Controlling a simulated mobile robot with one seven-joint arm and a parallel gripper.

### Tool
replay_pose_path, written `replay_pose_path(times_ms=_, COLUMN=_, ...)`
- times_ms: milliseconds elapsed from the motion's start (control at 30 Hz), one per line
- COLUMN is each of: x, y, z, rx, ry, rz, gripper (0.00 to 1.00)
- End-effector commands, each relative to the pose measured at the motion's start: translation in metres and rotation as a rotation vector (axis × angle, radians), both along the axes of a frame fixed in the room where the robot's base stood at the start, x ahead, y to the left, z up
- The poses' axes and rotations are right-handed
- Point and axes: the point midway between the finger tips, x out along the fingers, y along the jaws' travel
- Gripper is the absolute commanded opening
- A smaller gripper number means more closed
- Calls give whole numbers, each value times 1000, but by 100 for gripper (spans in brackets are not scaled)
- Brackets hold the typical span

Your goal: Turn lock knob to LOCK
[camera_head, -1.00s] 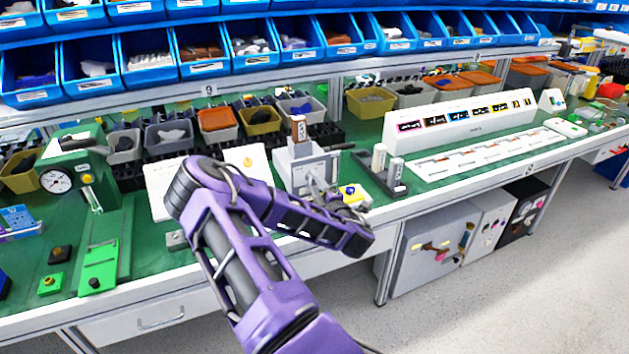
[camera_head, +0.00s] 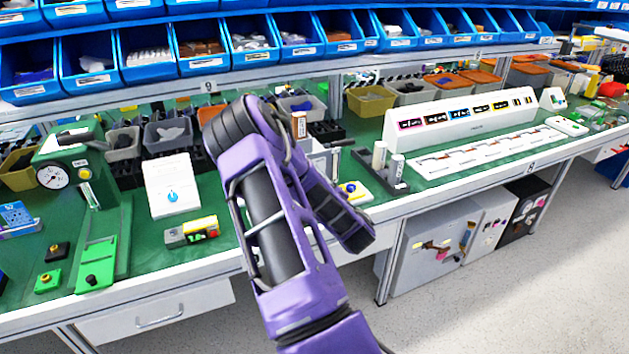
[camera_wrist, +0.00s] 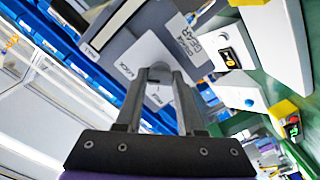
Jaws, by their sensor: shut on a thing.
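In the wrist view, the grey lock knob (camera_wrist: 160,74) sits on a white plate (camera_wrist: 148,52) lettered LOCK on one side, with a partly covered label, seemingly FREE, on the other. My gripper (camera_wrist: 161,80) has its two fingers on either side of the knob and is shut on it. The fingers cover much of the knob, so its exact pointing is hard to tell. In the head view, my purple arm hides the gripper, the knob and most of the grey fixture (camera_head: 318,150).
The fixture carries a label reading GEAR (camera_wrist: 212,42). In the head view, a white box with a blue knob (camera_head: 172,190) and a green press (camera_head: 85,190) stand left of my arm. Two pale cylinders (camera_head: 379,155) stand close on the right. Blue bins (camera_head: 150,50) line the shelf above.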

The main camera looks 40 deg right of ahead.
Motion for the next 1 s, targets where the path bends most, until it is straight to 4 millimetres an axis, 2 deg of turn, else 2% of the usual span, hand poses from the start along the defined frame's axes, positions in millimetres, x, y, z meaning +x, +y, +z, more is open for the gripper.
replay_pose_path(times_ms=400, x=-1, y=0, z=-1, rx=10, ry=1, rz=-2, gripper=0)
replay_pose_path(times_ms=433, x=-1, y=0, z=-1, rx=10, ry=1, rz=-2, gripper=39)
replay_pose_path(times_ms=600, x=-1, y=0, z=-1, rx=8, ry=1, rz=-1, gripper=68)
replay_pose_path(times_ms=867, x=-1, y=0, z=-1, rx=7, ry=0, rz=-1, gripper=68)
replay_pose_path(times_ms=1000, x=-9, y=1, z=-1, rx=8, ry=1, rz=-3, gripper=68)
